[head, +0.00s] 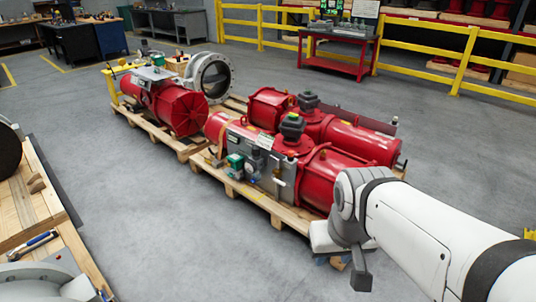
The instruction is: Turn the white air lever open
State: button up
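Red valve actuators (320,180) lie on a wooden pallet in the middle of the head view. The near one carries a grey control panel (270,172) on its side, with a green fitting (235,161) and small gauges and tubing. The end of my arm with my gripper (345,250) is at the lower right, in front of the right end of the near actuator and apart from the panel. Its fingers cannot be made out, so I cannot tell whether it is open or shut.
Another red actuator (170,103) with a large grey valve ring (212,77) sits on a pallet behind, to the left. A wooden pallet (50,215) is at the left edge. Yellow railing (420,61) and a red bench (338,52) stand behind. Grey floor (150,210) between the pallets is clear.

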aim_at(272, 175)
jog(key=u, duration=0.4)
jog(key=i, duration=2.05)
jog(key=u, duration=1.9)
jog(key=i, duration=0.85)
jog(key=z, duration=1.75)
